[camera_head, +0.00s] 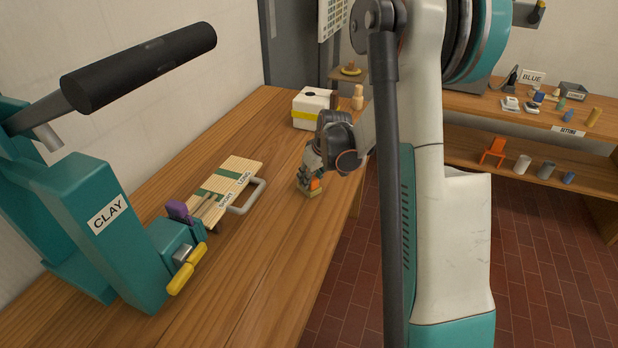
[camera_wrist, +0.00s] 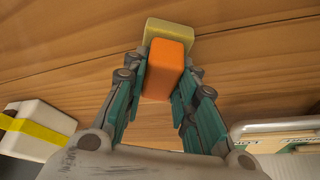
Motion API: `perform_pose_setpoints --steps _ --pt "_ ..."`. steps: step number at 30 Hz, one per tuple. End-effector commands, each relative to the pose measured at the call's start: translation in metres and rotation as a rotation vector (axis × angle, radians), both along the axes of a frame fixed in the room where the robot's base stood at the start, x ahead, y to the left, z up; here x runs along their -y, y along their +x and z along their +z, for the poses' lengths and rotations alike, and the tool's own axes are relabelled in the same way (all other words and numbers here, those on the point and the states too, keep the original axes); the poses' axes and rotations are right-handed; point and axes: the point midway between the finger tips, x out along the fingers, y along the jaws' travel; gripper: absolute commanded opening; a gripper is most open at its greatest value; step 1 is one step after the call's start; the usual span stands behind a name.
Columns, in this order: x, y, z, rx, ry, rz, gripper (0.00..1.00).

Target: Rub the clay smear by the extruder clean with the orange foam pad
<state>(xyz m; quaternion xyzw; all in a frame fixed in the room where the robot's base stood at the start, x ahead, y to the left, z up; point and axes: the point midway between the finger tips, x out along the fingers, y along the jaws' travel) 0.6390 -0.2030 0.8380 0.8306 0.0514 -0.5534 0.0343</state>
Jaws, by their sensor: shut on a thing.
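My gripper (camera_head: 311,174) is over the wooden bench, to the right of the slatted board. It is shut on the orange foam pad (camera_head: 316,184). In the wrist view the pad (camera_wrist: 167,68) is an orange block with a yellowish layer (camera_wrist: 172,31) at its far end, between the two teal fingers (camera_wrist: 168,82). The yellowish end is at or close to the bench top; I cannot tell if it touches. The teal extruder (camera_head: 122,235), marked CLAY, stands at the front left with a black-gripped lever. I cannot make out the clay smear in either view.
A slatted board (camera_head: 244,166) with a grey handle lies between extruder and gripper. A white box with a yellow band (camera_head: 312,108) and a wooden figure-like piece (camera_head: 357,97) stand behind. The bench (camera_head: 262,262) is clear at the front. Shelves (camera_head: 470,101) with small items are at right.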

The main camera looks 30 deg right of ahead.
Motion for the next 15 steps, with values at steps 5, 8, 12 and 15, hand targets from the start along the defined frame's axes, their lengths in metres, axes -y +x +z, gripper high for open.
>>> perform_pose_setpoints --steps 5,8,12,15 --pt "0.0018 -0.0001 -0.0015 -0.001 -0.004 -0.002 0.07" --pt "0.0007 -0.001 -0.0014 -0.001 -0.004 -0.002 0.07" --pt "-0.0035 -0.0046 -0.001 -0.001 -0.004 -0.001 0.07" --pt "-0.0075 -0.0081 -0.0005 -0.003 -0.003 0.0 0.07"
